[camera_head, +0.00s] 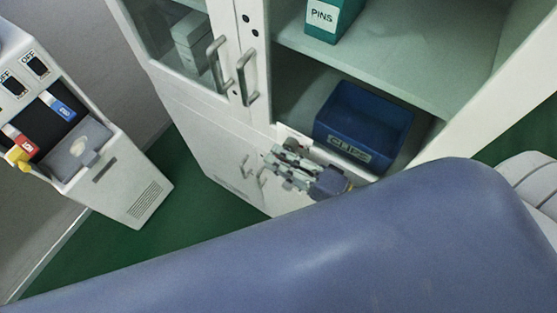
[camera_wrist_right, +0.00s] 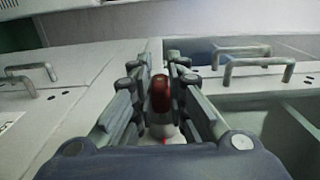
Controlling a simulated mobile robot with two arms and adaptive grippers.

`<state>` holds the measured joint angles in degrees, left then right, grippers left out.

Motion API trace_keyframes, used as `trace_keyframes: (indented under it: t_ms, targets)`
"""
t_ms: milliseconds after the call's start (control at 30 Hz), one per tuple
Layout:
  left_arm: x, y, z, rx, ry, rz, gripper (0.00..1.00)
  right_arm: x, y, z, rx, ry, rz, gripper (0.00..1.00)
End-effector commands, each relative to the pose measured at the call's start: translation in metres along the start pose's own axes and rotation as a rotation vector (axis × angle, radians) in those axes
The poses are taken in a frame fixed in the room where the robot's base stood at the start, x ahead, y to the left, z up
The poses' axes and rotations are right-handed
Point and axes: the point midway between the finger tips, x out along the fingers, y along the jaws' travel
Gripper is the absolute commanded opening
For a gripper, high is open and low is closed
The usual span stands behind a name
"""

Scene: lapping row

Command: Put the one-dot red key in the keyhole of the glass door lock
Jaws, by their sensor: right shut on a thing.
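My right gripper (camera_head: 272,166) is in front of the white cabinet, at the level of the open shelf edge, below the door handles. In the right wrist view my right gripper (camera_wrist_right: 160,80) is shut on a red thing (camera_wrist_right: 161,92), which looks like the red key. Its dot mark cannot be made out, and the key is hidden in the head view. The glass door (camera_head: 165,35) is at the upper left of the cabinet. Small dark holes (camera_head: 245,18) show near the door handles. I cannot tell which hole is the glass door lock. My left gripper is not in view.
A blue CLIPS bin (camera_head: 362,125) stands on the open shelf close to my right gripper. A green PINS box (camera_head: 330,18) stands on the shelf above. Door handles (camera_head: 247,78) stick out. Green floor (camera_head: 190,185) lies between.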

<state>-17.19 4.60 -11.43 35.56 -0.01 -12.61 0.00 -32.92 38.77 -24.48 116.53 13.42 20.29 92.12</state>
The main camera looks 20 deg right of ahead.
Motion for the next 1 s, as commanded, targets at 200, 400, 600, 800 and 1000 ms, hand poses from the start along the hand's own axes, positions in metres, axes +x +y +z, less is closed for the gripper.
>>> trace_keyframes:
  t_ms: [200,400,600,800,1000]
  targets:
    - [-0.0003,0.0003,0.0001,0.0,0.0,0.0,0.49,0.0001,-0.0003,-0.0062,-0.003,0.0,0.0,0.0]
    - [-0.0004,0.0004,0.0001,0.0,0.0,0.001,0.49,0.0002,-0.0003,-0.0112,-0.003,0.001,0.0,0.0]
    - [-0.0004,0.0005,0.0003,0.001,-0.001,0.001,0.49,0.0001,-0.0003,-0.0112,-0.002,0.001,0.0,0.37]
    - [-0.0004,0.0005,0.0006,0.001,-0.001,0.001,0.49,0.0,0.0,-0.0107,-0.002,0.001,0.001,0.37]
    - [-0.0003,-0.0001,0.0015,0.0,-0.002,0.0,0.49,-0.0004,0.0,-0.0105,-0.001,0.0,0.001,0.37]
